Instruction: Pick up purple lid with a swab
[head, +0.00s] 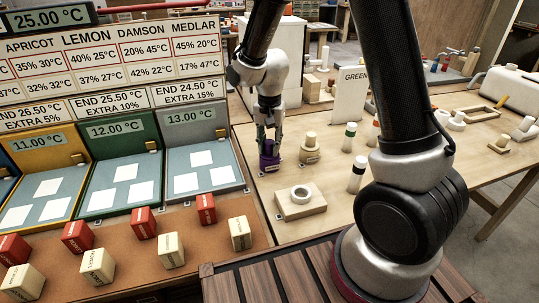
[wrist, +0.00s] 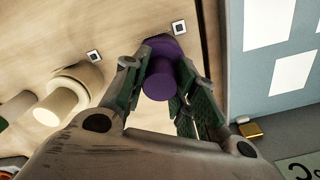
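The purple lid (wrist: 162,80) stands on the wooden table, with a narrower round knob on top of a wider base. It also shows in the head view (head: 269,161), at the table's left edge. My gripper (head: 268,140) points down over it. In the wrist view my gripper's green-padded fingers (wrist: 162,68) flank the knob on both sides, very close to it. Whether both pads press on it cannot be told. No swab can be made out; the underside of the lid is hidden.
A beige knobbed lid (head: 310,148) stands close to the right. A wooden block with a white ring (head: 300,198) lies nearer.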

